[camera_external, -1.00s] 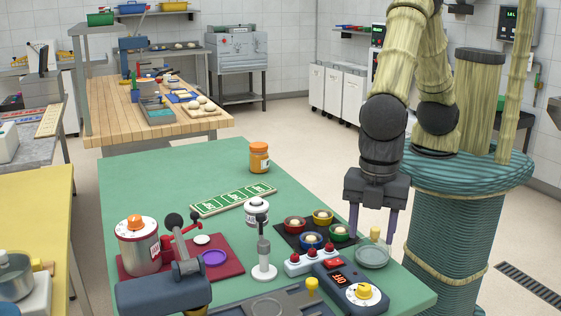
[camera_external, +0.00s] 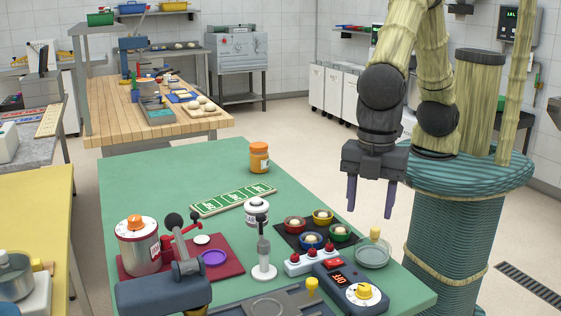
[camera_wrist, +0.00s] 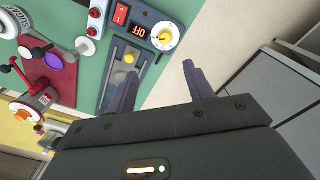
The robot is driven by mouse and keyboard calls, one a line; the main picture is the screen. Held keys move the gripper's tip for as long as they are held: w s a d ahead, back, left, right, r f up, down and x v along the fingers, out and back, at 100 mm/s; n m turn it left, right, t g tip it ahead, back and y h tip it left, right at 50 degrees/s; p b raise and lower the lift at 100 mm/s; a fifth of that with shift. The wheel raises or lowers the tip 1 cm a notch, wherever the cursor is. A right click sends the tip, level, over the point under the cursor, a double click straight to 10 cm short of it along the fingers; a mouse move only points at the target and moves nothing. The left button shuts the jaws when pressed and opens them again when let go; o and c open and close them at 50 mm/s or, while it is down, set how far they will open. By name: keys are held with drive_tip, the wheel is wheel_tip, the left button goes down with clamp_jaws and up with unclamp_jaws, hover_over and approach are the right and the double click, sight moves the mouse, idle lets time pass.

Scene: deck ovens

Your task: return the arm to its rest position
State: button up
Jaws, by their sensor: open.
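My gripper (camera_external: 370,197) hangs below my arm at the right side of the green table (camera_external: 165,170), pointing down. Its two purple fingers are apart with nothing between them. In the external view it appears above and behind the round glass dish with a yellow knob (camera_external: 373,252), not touching it. In the wrist view my gripper (camera_wrist: 160,85) shows its fingers spread over the table edge and the pale floor, with a grey slotted plate (camera_wrist: 128,62) beside the left finger.
On the table are several small coloured bowls on a dark mat (camera_external: 290,238), a control box with a yellow dial (camera_external: 362,293), a red-switch strip (camera_external: 310,261), an orange jar (camera_external: 259,158), a green card strip (camera_external: 232,200) and a lever press (camera_external: 180,280). The table's back left is clear.

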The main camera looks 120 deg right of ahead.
drive_tip(key=s+d+m+t, duration=0.1)
drive_tip(key=s+d+m, duration=0.3)
drive_tip(key=d, duration=0.7)
drive_tip(key=s+d+m+t, duration=0.1)
drive_tip(key=s+d+m, duration=0.3)
drive_tip(key=s+d, duration=0.4)
drive_tip(key=d, duration=0.4)
drive_tip(key=shift+s, duration=0.3)
drive_tip(key=shift+r, duration=0.1)
drive_tip(key=shift+c, duration=0.4)
